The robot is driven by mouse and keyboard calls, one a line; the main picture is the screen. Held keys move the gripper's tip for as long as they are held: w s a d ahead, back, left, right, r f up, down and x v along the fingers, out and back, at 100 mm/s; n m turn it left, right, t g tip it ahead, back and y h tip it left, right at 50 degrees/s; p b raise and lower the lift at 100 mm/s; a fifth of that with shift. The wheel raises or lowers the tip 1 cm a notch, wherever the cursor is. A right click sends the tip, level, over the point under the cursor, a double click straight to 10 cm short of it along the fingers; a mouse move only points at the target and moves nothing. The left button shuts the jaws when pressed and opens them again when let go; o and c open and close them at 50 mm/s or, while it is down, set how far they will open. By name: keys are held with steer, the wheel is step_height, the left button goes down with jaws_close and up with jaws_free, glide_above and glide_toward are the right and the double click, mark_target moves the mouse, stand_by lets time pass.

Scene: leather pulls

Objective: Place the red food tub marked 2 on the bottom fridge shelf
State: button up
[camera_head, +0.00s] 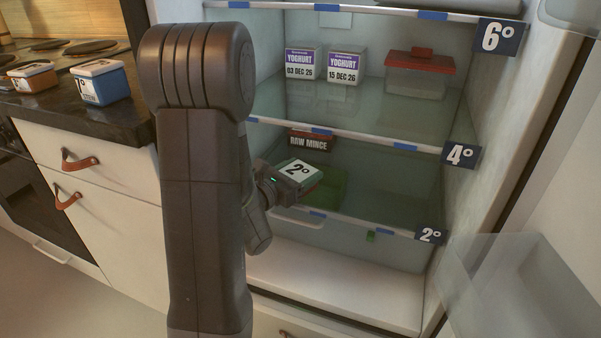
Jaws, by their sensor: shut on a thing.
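The bottom fridge shelf (385,230) has a pale front edge with blue pieces and a dark 2° sign (431,236). Whether the tub touches this shelf cannot be told. My arm hides the left part of the fridge opening.
A raw mince pack (311,142) sits behind the tub. The 4° shelf (400,146) is overhead, holding two yoghurt tubs (344,66) and a red-lidded container (419,75). Blue (100,83) and orange (33,77) tubs stand on the counter. The bottom shelf's right side looks clear.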

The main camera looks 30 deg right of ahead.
steer(key=o, duration=1.1)
steer(key=shift+r+p, duration=0.2)
steer(key=shift+p, duration=0.1)
steer(key=p+v, duration=0.1)
steer(key=v, duration=1.1)
